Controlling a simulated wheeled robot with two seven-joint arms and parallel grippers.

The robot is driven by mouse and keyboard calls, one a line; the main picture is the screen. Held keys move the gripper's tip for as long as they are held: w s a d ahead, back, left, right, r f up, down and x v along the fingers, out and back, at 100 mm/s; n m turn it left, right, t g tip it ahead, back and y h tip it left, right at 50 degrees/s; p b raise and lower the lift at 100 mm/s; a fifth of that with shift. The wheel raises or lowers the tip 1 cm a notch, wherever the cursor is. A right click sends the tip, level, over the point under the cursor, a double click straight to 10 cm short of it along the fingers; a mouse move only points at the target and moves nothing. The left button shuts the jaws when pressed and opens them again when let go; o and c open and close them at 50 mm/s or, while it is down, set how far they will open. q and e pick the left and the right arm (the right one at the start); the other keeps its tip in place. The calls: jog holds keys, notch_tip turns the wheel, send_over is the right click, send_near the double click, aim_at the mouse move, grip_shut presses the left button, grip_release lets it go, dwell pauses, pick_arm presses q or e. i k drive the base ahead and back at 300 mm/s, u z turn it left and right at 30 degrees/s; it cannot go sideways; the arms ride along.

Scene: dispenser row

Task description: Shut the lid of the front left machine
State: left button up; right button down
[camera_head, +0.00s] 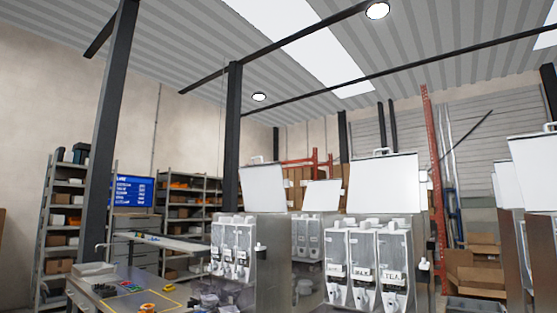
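Several dispensing machines stand in a row, with white lids raised upright. The left machine (270,258) has a steel side and several clear canisters on its front; its lid (262,188) stands open above it. The middle machine (366,266) has labelled canisters, one reading "TEA", and its larger lid (384,184) is also upright with a handle on the top edge. A smaller raised lid (322,194) shows between them, farther back. At the right edge another machine (515,255) is partly cut off, its lid (533,172) raised. Neither of my grippers is in view.
A work table (138,281) with small coloured items stands at the lower left. Shelves (65,220) with boxes and a blue screen (133,191) are behind it. Dark posts (232,140) rise nearby. Cardboard boxes (475,272) lie between the middle and right machines.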

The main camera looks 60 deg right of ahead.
aim_at(263, 186)
jog(key=i, duration=2.05)
jog(key=z, duration=3.65)
